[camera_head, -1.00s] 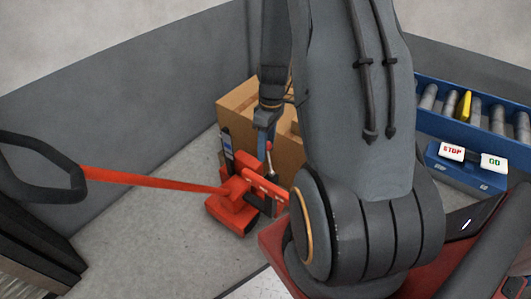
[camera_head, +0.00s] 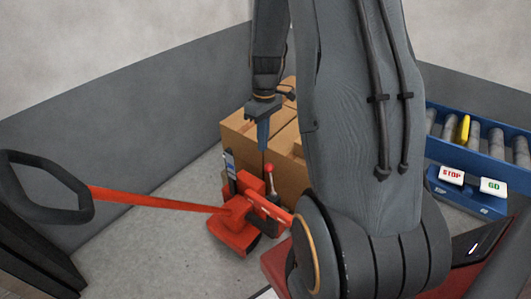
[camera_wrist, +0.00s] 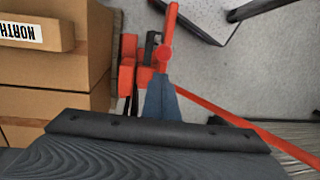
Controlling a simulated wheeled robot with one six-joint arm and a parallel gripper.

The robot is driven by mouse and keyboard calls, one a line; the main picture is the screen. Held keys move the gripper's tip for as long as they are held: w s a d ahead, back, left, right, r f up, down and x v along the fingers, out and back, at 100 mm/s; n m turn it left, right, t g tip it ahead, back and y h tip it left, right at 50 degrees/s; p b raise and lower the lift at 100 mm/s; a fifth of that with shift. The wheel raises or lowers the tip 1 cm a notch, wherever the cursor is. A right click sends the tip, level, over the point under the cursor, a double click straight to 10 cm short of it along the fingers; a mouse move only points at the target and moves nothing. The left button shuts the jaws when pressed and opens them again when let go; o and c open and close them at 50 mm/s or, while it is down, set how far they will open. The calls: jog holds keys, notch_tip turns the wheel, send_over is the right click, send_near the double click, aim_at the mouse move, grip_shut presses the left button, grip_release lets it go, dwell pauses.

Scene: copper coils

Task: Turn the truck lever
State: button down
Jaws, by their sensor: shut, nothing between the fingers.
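The red pallet truck (camera_head: 240,223) stands on the floor at the centre left in the head view, its long red bar running left to a black loop handle (camera_head: 48,186). A short lever with a red knob (camera_head: 269,168) stands nearly upright on the truck. My gripper (camera_head: 263,147) points down just above the knob, its blue fingers shut and empty. In the wrist view the fingertips (camera_wrist: 162,82) lie close to the round red knob (camera_wrist: 164,53). A small gap shows in the head view; I cannot tell the exact depth.
Cardboard boxes (camera_head: 240,129) stand right behind the truck and fill the left of the wrist view (camera_wrist: 95,85). A blue roller conveyor (camera_head: 480,135) with STOP (camera_head: 451,175) and GO (camera_head: 493,187) buttons is at the right. Grey floor is free left of the truck.

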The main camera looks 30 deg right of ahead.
jog(key=w+a+r+m+h+p, duration=0.1)
jog(key=w+r+m+p, duration=0.1)
jog(key=w+r+m, duration=0.3)
jog(key=s+f+n+p, duration=0.1)
jog(key=s+f, duration=0.4)
jog(key=f, duration=0.5)
jog(key=shift+s+d+n+p, duration=0.2)
jog(key=shift+s+n+p, duration=0.2)
jog(key=shift+n, duration=0.3)
jog(key=shift+s+d+r+p, duration=0.15)
jog(key=shift+s+d+p, duration=0.1)
jog(key=shift+s+p, duration=0.35)
jog(key=shift+s+d+r+p, duration=0.15)
jog(key=shift+s+d+p, duration=0.1)
jog(key=shift+s+p, duration=0.3)
jog(key=shift+s, duration=0.1)
